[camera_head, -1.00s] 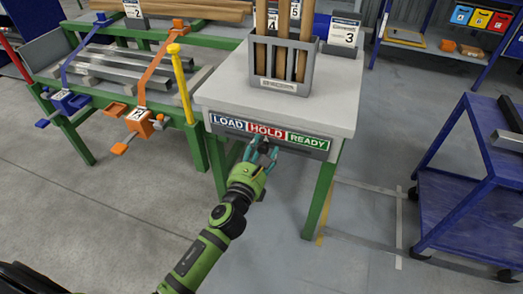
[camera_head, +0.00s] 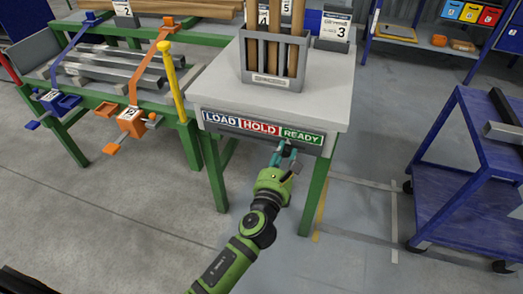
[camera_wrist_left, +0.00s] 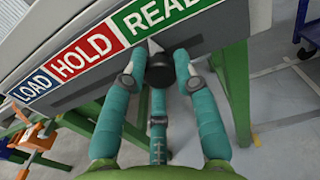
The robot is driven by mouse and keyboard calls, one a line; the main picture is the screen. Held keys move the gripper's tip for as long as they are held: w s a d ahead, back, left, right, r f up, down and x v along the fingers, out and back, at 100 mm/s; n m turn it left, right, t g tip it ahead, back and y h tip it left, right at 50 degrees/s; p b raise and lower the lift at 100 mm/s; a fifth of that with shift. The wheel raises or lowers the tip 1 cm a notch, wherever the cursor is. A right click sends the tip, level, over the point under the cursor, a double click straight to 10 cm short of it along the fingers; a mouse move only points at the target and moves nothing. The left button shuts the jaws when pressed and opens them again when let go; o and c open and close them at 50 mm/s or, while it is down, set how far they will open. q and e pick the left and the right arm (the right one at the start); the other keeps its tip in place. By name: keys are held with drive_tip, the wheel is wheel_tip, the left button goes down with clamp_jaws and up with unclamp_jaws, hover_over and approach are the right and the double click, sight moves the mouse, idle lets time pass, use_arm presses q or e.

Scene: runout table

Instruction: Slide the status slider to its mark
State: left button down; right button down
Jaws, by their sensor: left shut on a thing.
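The status strip on the front edge of the grey-topped table shows a blue LOAD field (camera_head: 221,119), a red HOLD field (camera_head: 260,127) and a green READY field (camera_head: 301,136). The slider's dark round knob (camera_wrist_left: 160,70) has a pale pointer tip, which lies below the left part of READY in the left wrist view. My left gripper (camera_head: 282,152), with teal fingers, is shut on the knob from below and in front. The fingers partly hide the knob in the head view. My right gripper is not in view.
The table (camera_head: 225,88) carries a grey rack (camera_head: 272,80) of wooden bars. A green bench with clamps and a yellow post (camera_head: 173,75) stands at the left. A blue cart (camera_head: 470,190) stands at the right. The floor in front is clear.

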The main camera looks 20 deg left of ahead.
sight(301, 146)
use_arm(q)
drive_tip(key=d, duration=0.3)
drive_tip(key=shift+d+r, duration=0.1)
drive_tip(key=shift+r, duration=0.25)
drive_tip(key=shift+d, duration=0.2)
drive_tip(key=shift+r, duration=0.15)
drive_tip(key=c, duration=0.9)
unclamp_jaws()
drive_tip(key=shift+d, duration=0.1)
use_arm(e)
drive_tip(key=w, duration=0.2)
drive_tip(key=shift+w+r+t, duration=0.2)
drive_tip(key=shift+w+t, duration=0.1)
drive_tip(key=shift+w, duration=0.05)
use_arm(q)
drive_tip(key=shift+s+f, duration=0.1)
drive_tip(key=shift+f, duration=0.15)
drive_tip(key=s, duration=1.2)
drive_tip(key=shift+a, duration=0.25)
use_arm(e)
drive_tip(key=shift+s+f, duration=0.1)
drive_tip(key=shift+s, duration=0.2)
use_arm(q)
drive_tip(key=shift+w, duration=0.1)
